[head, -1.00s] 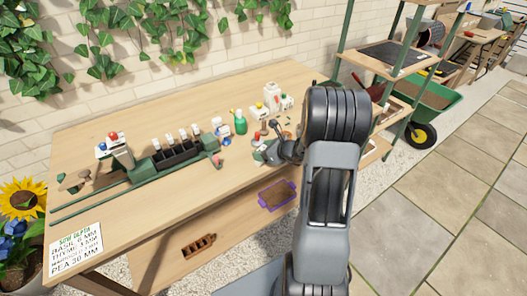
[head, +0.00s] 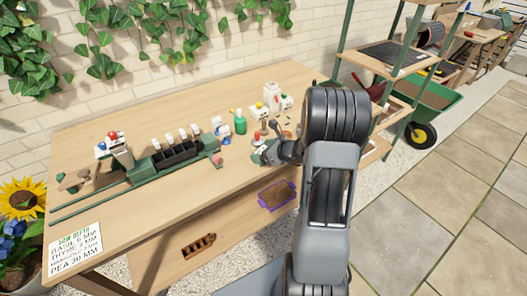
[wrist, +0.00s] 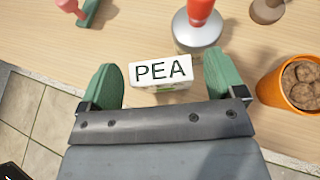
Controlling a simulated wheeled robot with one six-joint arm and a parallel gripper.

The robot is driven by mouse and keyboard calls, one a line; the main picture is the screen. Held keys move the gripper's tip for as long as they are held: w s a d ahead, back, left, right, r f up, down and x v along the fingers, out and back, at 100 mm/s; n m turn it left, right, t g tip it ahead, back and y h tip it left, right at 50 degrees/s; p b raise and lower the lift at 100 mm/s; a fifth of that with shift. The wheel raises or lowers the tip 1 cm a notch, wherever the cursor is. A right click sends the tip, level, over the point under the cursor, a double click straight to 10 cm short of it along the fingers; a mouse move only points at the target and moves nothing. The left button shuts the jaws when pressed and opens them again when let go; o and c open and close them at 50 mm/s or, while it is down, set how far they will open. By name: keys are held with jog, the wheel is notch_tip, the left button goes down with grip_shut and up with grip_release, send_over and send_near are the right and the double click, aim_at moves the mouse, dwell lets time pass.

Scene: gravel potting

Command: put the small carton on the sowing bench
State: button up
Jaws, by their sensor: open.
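A small white carton marked PEA (wrist: 160,72) shows in the wrist view, low on the wooden surface. My gripper (wrist: 164,82) is open, with one green fingertip left of the carton and the other right of it. There are gaps on both sides, the right one narrower. In the head view my gripper (head: 277,150) is low over the right part of a long wooden bench (head: 205,205), and I cannot make out the PEA carton there. A sow depth card (head: 75,249) lies on this bench's front left corner.
A silver object with a red top (wrist: 197,28) stands just behind the carton. An orange pot of brown lumps (wrist: 296,85) is to the right. In the head view, a green bottle (head: 240,122) and a green rail with a black tray (head: 178,152) stand on the bench.

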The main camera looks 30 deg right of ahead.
jog(key=v, duration=1.1)
jog(key=s+a+r+n+g+h, duration=0.3)
jog(key=s+a+n, duration=0.3)
jog(key=n, duration=0.9)
jog(key=s+a+r+n+g+h, duration=0.3)
jog(key=s+a+n, duration=0.3)
jog(key=a+n, duration=0.5)
jog(key=r+n+g, duration=0.1)
jog(key=n, duration=0.3)
jog(key=shift+s+a+r, duration=0.15)
jog(key=shift+a+r, duration=0.1)
jog(key=shift+a, duration=0.15)
